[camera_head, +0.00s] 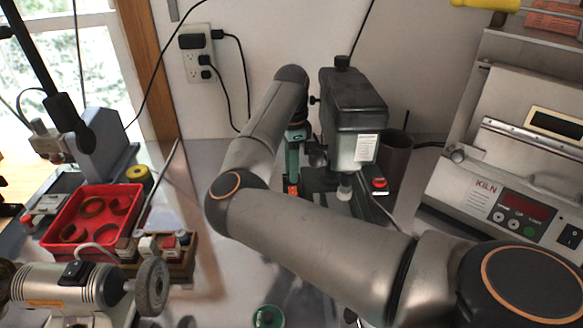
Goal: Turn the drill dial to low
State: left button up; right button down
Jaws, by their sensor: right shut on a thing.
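The drill (353,112) is a dark drill press with a pale label on its front, standing against the wall right of the middle. My right arm comes in from the right, bends at the left and reaches back to the drill's left side. My right gripper (311,149) is small and partly hidden there, shut at the drill's left side on what seems to be the drill dial. The dial's face and its setting cannot be made out. My left gripper is not in view.
A kiln (515,160) stands at the right. A dark cup (397,155) and a red button (379,184) are right of the drill. A red tray (60,222) and a bench grinder (75,288) are at the left. A green cup (268,317) is at the front.

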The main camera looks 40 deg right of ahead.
jog(key=shift+r+n+p, duration=0.15)
jog(key=shift+n+p, duration=0.15)
jog(key=shift+p, duration=0.4)
jog(key=n+p, duration=0.2)
jog(key=p, duration=0.2)
jog(key=shift+s+r+n, duration=0.1)
jog(key=shift+n, duration=0.6)
jog(key=n, duration=0.2)
jog(key=shift+f+n+p, duration=0.25)
jog(key=shift+n+p, duration=0.1)
jog(key=shift+n, duration=0.05)
jog(key=n, duration=0.5)
jog(key=shift+n, duration=0.3)
